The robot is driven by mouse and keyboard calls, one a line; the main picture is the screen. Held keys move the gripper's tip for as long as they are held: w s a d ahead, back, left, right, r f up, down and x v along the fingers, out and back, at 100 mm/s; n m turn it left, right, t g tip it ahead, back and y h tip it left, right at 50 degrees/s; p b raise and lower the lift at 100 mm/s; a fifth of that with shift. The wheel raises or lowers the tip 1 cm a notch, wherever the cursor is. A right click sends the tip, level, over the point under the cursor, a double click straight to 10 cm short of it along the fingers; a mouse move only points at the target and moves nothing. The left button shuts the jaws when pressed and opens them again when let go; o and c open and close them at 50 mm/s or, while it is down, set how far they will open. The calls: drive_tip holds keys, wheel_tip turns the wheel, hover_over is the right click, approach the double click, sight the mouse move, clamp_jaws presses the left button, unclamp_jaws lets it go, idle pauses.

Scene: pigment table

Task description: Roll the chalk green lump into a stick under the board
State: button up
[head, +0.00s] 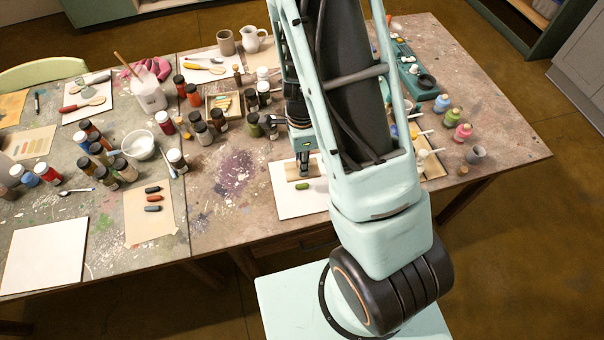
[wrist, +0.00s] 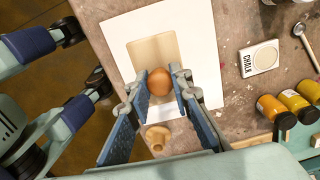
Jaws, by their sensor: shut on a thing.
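The chalk green lump (head: 302,186) is a small rounded, elongated piece on the white sheet (head: 287,203) in the head view, close to the near edge of the tan wooden board (head: 316,168). I cannot make it out in the wrist view. In the wrist view, the board (wrist: 152,50) lies over the white sheet (wrist: 192,28). My gripper (head: 304,175) is down over the board. In the wrist view, my gripper (wrist: 160,88) has its two fingers closed on the board's round orange-brown knob (wrist: 159,78). The board's underside is hidden.
A chalk label card (wrist: 260,58) lies beside the sheet, with orange and yellow jars (wrist: 272,106) nearby. Several paint bottles (head: 254,125) stand left of my arm. A tan sheet (head: 150,225) holds three dark and red sticks. The stained tabletop (head: 235,200) left of the white sheet is clear.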

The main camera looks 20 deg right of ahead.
drive_tip(key=shift+s+f+b, duration=0.1)
drive_tip(key=shift+f+b, duration=2.6)
drive_tip(key=shift+f, duration=0.7)
drive_tip(key=shift+f+b, duration=0.45)
drive_tip(key=shift+f, duration=0.1)
drive_tip(key=shift+s, duration=0.15)
drive_tip(key=shift+s+a, duration=0.1)
drive_tip(key=shift+s, duration=1.15)
drive_tip(key=shift+w+p, duration=0.4)
drive_tip(key=shift+w, duration=1.75)
drive_tip(key=shift+w, duration=0.15)
drive_tip(key=shift+w+d+f, duration=0.1)
drive_tip(key=shift+w+d, duration=0.1)
drive_tip(key=shift+w, duration=0.3)
drive_tip(key=shift+s+a+b, duration=0.2)
drive_tip(key=shift+s+b, duration=0.2)
drive_tip(key=shift+s, duration=2.4)
drive_tip(key=shift+w+d+p, duration=0.15)
drive_tip(key=shift+w+p, duration=0.5)
drive_tip(key=shift+w, duration=1.55)
